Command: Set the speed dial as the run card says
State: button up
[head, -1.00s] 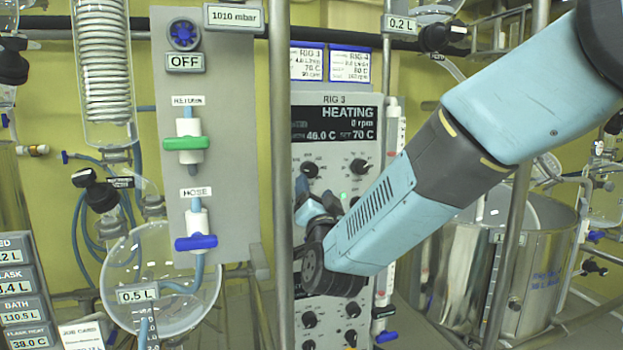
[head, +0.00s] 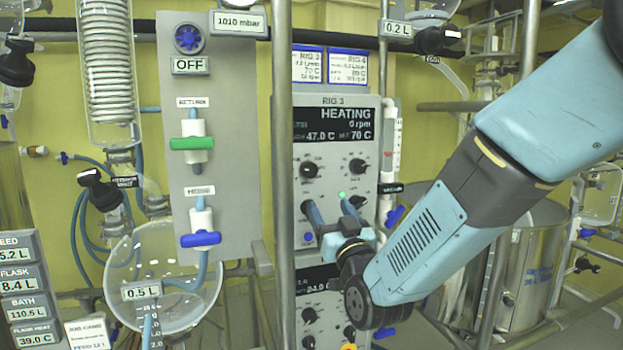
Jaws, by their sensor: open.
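The RIG 3 control panel (head: 336,178) stands in the middle of the head view. Its display (head: 335,124) reads HEATING, apparently 0 rpm, 47.0 C and SET 70 C. Black dials show below it, at upper left (head: 309,169) and upper right (head: 358,172). Dial labels are too small to read, so I cannot tell which is the speed dial. My gripper (head: 331,208) is open, its blue fingers apart in front of the panel's lower dials, which they partly hide. I cannot tell whether it touches one. The RIG 3 run card (head: 308,66) hangs above, its smaller text blurred.
A metal post (head: 282,200) stands just left of the panel. A grey board (head: 208,150) with green and blue valves is further left, beside a glass vessel (head: 165,262). A second card (head: 347,67) hangs beside the first. A steel tank (head: 535,265) stands behind my arm.

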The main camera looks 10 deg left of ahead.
aim_at(311, 174)
jog(key=x, duration=1.3)
jog(key=shift+r, duration=0.1)
